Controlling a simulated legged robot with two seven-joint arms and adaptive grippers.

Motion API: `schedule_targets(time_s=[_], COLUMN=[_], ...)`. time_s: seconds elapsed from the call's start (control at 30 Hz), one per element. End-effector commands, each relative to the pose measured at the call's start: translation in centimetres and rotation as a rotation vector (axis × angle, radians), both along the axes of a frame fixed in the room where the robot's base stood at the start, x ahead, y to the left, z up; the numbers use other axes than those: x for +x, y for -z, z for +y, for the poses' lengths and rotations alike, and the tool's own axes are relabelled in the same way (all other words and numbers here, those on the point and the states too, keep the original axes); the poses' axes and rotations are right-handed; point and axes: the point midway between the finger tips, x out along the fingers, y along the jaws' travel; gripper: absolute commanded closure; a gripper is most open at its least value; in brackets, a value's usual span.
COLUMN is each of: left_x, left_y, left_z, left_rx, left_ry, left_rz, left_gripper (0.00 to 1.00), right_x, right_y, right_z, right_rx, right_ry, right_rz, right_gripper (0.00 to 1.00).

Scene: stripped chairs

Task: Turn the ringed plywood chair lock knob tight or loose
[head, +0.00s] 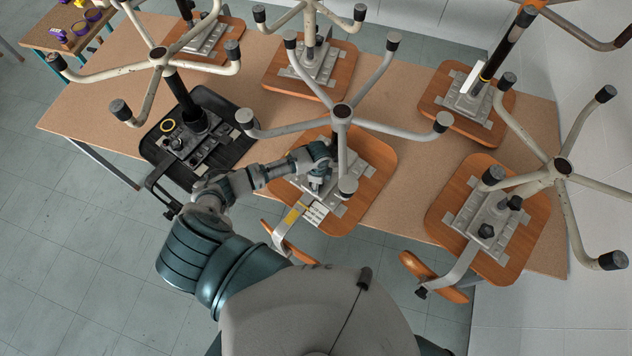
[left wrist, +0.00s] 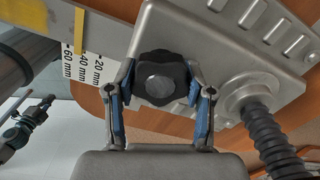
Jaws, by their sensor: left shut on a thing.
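A black lobed lock knob with a grey round centre (left wrist: 160,80) shows in the left wrist view, beside the flat metal bar of an upturned chair. That bar (left wrist: 100,38) has a yellow band and a millimetre scale. My left gripper (left wrist: 160,90) is shut on the knob, with one blue-padded finger on each side. In the head view my left gripper (head: 318,184) is at the metal mount under the plywood seat (head: 372,160) of the middle front chair. There my gripper hides the knob. My right gripper is not in view.
The chair's grey legs (head: 385,68) spread above my left arm. A black-seated chair (head: 165,145) stands to the left and another plywood chair (head: 505,250) to the right, with more chairs behind. All are upturned on a brown table (head: 90,105).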

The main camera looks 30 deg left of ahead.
Motion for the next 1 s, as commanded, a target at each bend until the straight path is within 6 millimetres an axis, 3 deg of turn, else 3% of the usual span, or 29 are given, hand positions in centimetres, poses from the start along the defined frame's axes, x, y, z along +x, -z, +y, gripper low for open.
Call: schedule_targets(time_s=[0.37, 0.7, 1.0], left_x=[-0.66, -0.8, -0.9], left_y=[0.35, 0.28, 0.33], left_z=[-0.53, -0.39, -0.53], left_rx=[-0.008, -0.01, -0.013], left_ry=[0.075, 0.659, 0.753], left_rz=[0.015, 0.011, 0.01], left_gripper=[1.0, 1.0, 1.0], right_x=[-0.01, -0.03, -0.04], right_y=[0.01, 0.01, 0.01], right_z=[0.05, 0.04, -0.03], right_rx=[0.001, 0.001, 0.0], right_ry=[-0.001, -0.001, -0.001], right_rz=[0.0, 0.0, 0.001], right_gripper=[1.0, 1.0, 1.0])
